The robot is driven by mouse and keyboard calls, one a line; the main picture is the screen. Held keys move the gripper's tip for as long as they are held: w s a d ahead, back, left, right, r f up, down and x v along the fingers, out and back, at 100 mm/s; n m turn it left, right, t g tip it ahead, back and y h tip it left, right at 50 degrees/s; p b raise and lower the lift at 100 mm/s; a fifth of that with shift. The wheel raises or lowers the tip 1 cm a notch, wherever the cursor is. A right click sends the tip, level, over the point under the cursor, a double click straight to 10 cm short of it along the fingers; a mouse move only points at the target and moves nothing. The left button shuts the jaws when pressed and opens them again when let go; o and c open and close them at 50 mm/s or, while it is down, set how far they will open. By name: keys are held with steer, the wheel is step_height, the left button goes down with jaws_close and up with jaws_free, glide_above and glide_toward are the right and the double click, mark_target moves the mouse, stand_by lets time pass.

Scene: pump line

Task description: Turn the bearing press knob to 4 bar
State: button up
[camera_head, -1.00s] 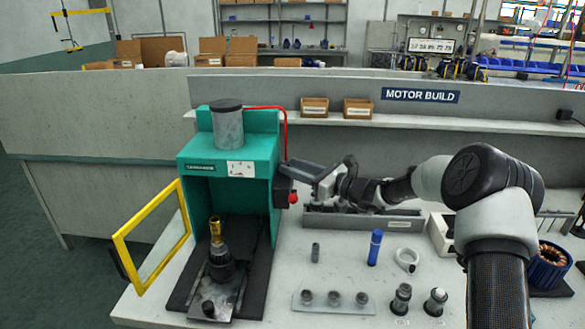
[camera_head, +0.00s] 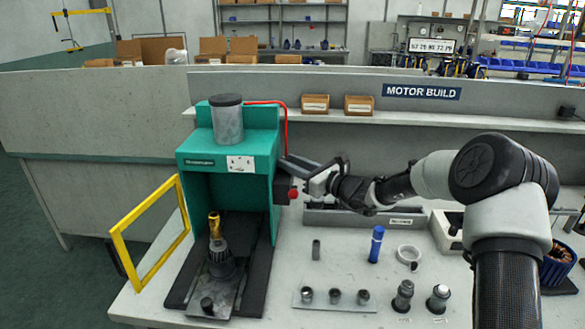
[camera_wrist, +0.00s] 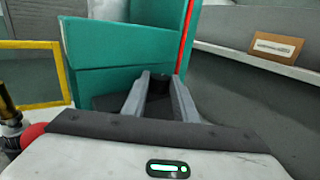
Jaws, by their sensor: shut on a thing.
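The teal bearing press (camera_head: 264,200) stands at the left of the bench, with a grey cylinder (camera_head: 227,122) on top. My gripper (camera_head: 284,163) is at the press's right side. In the wrist view its two fingers (camera_wrist: 160,88) are shut on a small dark knob (camera_wrist: 161,82), mostly hidden between the fingertips. The knob's pointer and scale cannot be read. A white plate (camera_head: 240,164) on the press front is too small to read. A red button (camera_head: 293,193) sits on a dark box just below my gripper; it shows in the wrist view (camera_wrist: 33,134).
The yellow-framed guard (camera_head: 120,250) stands open at the left. A dark part with a brass-coloured top (camera_head: 215,226) stands inside the press. A shelf (camera_head: 430,121) runs behind.

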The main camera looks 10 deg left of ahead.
steer(key=o, duration=0.8)
steer(key=shift+w+r+p, duration=0.1)
steer(key=shift+r+p, duration=0.05)
steer(key=shift+p, duration=0.15)
